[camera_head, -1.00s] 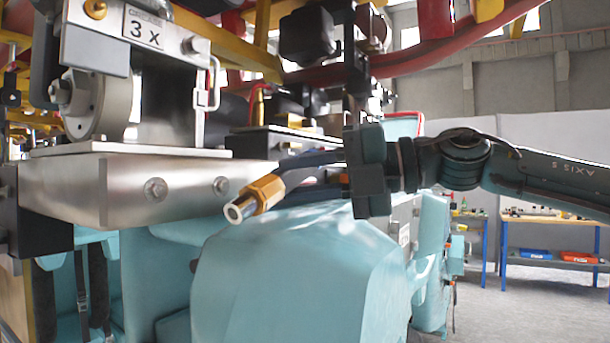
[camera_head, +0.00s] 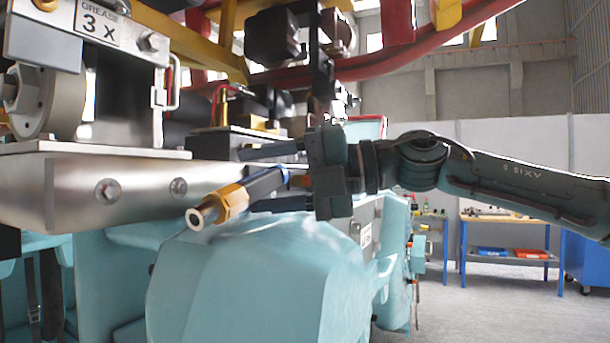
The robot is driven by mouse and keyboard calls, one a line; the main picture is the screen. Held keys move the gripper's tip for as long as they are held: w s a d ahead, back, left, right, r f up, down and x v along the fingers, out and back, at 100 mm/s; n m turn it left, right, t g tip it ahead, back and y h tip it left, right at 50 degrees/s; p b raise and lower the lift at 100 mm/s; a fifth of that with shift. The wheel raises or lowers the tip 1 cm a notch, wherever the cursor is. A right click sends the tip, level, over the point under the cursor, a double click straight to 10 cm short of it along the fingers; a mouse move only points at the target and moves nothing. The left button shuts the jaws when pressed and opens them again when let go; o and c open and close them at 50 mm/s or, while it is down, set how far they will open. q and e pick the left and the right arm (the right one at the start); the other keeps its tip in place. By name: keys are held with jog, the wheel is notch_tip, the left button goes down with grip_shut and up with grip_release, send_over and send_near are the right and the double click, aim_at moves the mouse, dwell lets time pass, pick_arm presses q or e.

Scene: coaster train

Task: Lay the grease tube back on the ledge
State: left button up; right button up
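The grease tube has a brass nozzle end (camera_head: 226,203) and a dark blue body (camera_head: 265,183). It lies slanted, nozzle toward the lower left, just above or on the top of a teal rounded shell (camera_head: 250,270); I cannot tell whether they touch. My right gripper (camera_head: 272,178) comes in from the right. Its fingers are spread apart, one above and one below the tube, with visible gaps to its body. The tube's rear end is partly hidden at the gripper. I cannot tell for sure which surface is the ledge. My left gripper is not in view.
A metal beam (camera_head: 120,190) with bolts is left of the tube, under a bracket with a "GREASE 3 X" sign (camera_head: 100,22). Dark machine parts and red rails are above. A workbench (camera_head: 505,222) with blue and red bins stands far right.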

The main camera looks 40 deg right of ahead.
pick_arm(q)
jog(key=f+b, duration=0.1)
jog(key=b, duration=0.2)
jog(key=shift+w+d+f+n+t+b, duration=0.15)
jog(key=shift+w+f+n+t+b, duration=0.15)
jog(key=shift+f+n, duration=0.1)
pick_arm(e)
jog(key=v, duration=1.3)
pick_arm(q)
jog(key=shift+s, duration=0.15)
pick_arm(e)
jog(key=shift+w+a, duration=0.1)
jog(key=shift+a, duration=0.05)
